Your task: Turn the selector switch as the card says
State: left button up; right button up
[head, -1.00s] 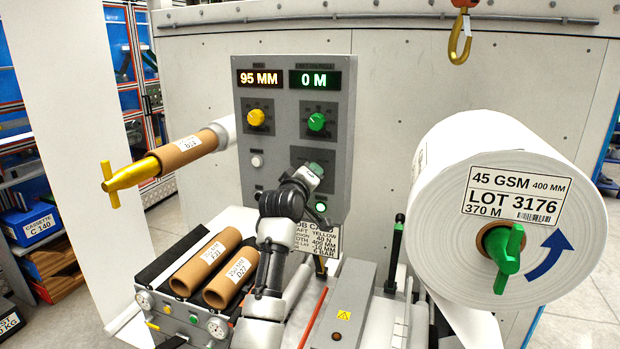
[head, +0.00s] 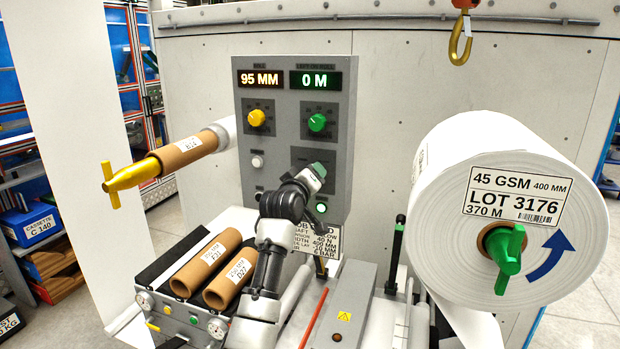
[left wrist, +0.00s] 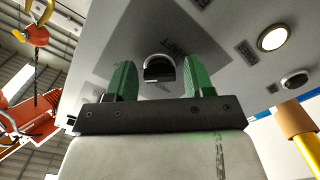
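My left gripper (head: 318,170) is at the lower right part of the grey control panel (head: 245,155), and its wrist hides the selector switch in the head view. In the left wrist view the left gripper (left wrist: 156,80) has its two green fingers open. A black selector switch (left wrist: 158,70) with a bright rim lies between and just beyond the fingertips, with gaps beside it. Its plate has a "SHAFT" label; I cannot tell its setting. The job card (head: 326,240) hangs below the panel, partly covered by my arm; "400 MM" and "6 BAR" are readable. My right gripper is not in view.
The panel carries a yellow knob (head: 256,118), a green knob (head: 317,122), a white button (head: 257,162) and a lit button (head: 321,208). A large paper roll (head: 440,215) is at right, a yellow-handled shaft (head: 130,177) at left. A hook (head: 460,40) hangs above.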

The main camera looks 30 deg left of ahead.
pick_arm(q)
jog(key=shift+o, duration=0.5)
jog(key=b+v, duration=0.4)
jog(key=v, duration=0.6)
jog(key=shift+s+b, duration=0.3)
jog(key=shift+s, duration=0.1)
